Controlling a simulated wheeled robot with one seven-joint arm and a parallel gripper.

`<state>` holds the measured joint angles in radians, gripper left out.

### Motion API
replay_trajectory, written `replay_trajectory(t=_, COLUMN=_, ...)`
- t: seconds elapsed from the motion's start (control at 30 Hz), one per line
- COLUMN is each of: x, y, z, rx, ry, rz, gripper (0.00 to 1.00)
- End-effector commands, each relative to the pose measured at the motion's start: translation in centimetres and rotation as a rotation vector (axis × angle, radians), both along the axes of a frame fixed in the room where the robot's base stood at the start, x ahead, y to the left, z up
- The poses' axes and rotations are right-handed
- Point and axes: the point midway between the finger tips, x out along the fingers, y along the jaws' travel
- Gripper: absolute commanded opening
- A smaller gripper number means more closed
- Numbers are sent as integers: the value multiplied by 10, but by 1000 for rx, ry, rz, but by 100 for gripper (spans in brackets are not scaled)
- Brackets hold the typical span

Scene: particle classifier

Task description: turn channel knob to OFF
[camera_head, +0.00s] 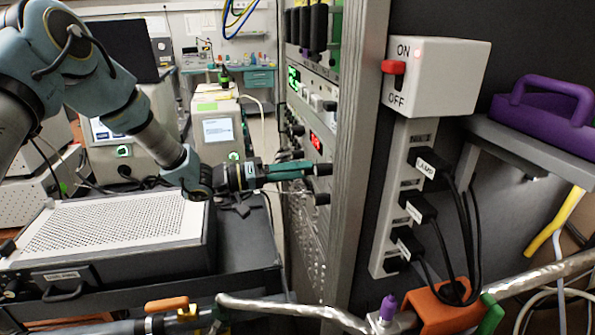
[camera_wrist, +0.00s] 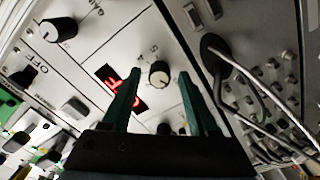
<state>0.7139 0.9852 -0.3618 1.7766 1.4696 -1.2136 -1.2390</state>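A small dark knob with a pale face (camera_wrist: 159,74) sits on the white rack panel in the wrist view, with a partly legible label beside it. My gripper (camera_wrist: 160,76) has its two green fingers apart, and this knob shows in the gap between their tips. I cannot tell whether the fingers touch it. A red-lit display (camera_wrist: 115,84) is left of it, partly behind the left finger. A larger black knob (camera_wrist: 58,30) is at the upper left, near the words GAIN and OFF. I cannot read which knob is the channel knob. In the head view my gripper (camera_head: 309,167) points right at the rack front.
In the head view, the rack's grey side post (camera_head: 350,150) stands right of my gripper. A white ON/OFF switch box (camera_head: 445,80) is farther right. A perforated-top instrument (camera_head: 115,222) lies below my arm.

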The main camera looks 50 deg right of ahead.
Motion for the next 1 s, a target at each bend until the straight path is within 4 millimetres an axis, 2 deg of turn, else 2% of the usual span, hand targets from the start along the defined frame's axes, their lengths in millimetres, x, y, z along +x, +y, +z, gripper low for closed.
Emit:
replay_trajectory(t=0.37, x=5, y=5, z=-1, rx=-2, ry=-1, rz=2, gripper=64)
replay_trajectory(t=0.8, x=55, y=66, z=-3, rx=-2, ry=-1, rz=4, gripper=64)
replay_trajectory(t=1.0, x=67, y=81, z=-1, rx=-2, ry=-1, rz=1, gripper=64)
